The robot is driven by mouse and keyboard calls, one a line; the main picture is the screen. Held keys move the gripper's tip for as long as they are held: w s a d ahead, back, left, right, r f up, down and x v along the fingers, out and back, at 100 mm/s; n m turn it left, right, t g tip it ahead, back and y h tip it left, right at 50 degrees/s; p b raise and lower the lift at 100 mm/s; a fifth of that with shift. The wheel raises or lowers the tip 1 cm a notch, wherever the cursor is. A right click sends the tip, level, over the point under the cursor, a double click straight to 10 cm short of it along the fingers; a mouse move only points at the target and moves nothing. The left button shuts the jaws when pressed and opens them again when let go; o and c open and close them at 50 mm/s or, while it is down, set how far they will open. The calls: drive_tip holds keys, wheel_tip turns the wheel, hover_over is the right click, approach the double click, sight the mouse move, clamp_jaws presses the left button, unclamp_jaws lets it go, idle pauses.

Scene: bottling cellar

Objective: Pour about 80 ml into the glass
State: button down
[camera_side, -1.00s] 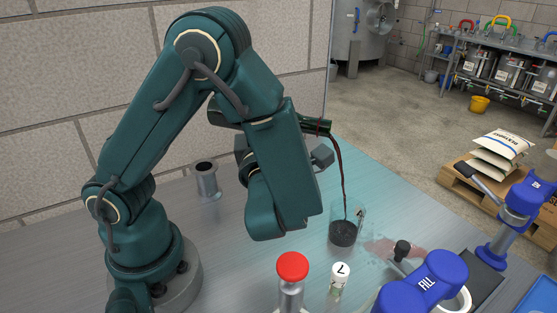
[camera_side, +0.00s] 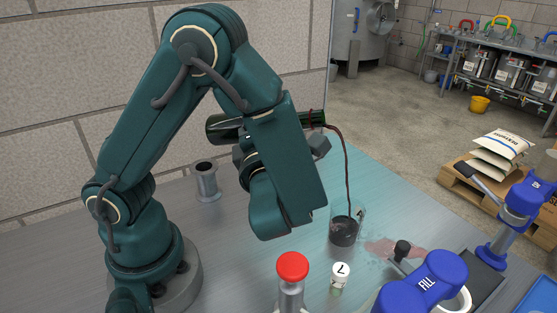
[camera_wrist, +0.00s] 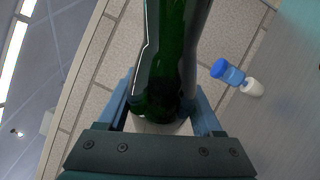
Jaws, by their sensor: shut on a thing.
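My gripper (camera_wrist: 165,108) is shut on a dark green bottle (camera_side: 226,127); the bottle also fills the middle of the wrist view (camera_wrist: 172,45). In the side view the bottle lies about level, its mouth to the right and its middle hidden by my arm. A thin dark red stream runs from the mouth, arcs over and falls into the glass (camera_side: 359,226). The glass stands upright on the bench below and right of the mouth, with dark liquid in its lower part. My arm mostly hides the gripper fingers in the side view.
A reddish spill (camera_side: 392,249) lies beside the glass. A grey metal cup (camera_side: 207,182) stands behind my arm. A red-topped post (camera_side: 292,268), a small white-capped vial (camera_side: 340,277) and blue devices (camera_side: 425,285) stand at the front and right of the bench (camera_side: 390,190).

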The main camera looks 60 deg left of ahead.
drive_tip(key=shift+s+a+f+n, duration=0.1)
drive_tip(key=shift+f+n, duration=0.3)
drive_tip(key=shift+w+d+f+n+g+h, duration=0.15)
drive_tip(key=shift+f+n+g+h, duration=0.05)
drive_tip(key=shift+f+n, duration=0.25)
drive_tip(key=shift+w+d+f+n+g+h, duration=0.1)
drive_tip(key=shift+d+f+n+g+h, duration=0.1)
drive_tip(key=shift+f+n, duration=0.2)
drive_tip(key=shift+f, duration=0.1)
idle(1.0)
drive_tip(key=shift+w+d+f+n+t+h, duration=0.15)
drive_tip(key=shift+w+d+f+n+h, duration=0.75)
drive_tip(key=shift+f+n, duration=0.75)
drive_tip(key=shift+w+d+f+n+t+h, duration=0.2)
drive_tip(key=shift+w+d+f+n+h, duration=0.45)
drive_tip(key=shift+f+n+h, duration=1)
drive_tip(key=shift+w+d+f+n+t+h, duration=0.15)
drive_tip(key=shift+w+d+f+n+h, duration=0.55)
drive_tip(key=shift+f+n, duration=0.95)
drive_tip(key=shift+f+m, duration=0.35)
drive_tip(key=shift+m, duration=0.15)
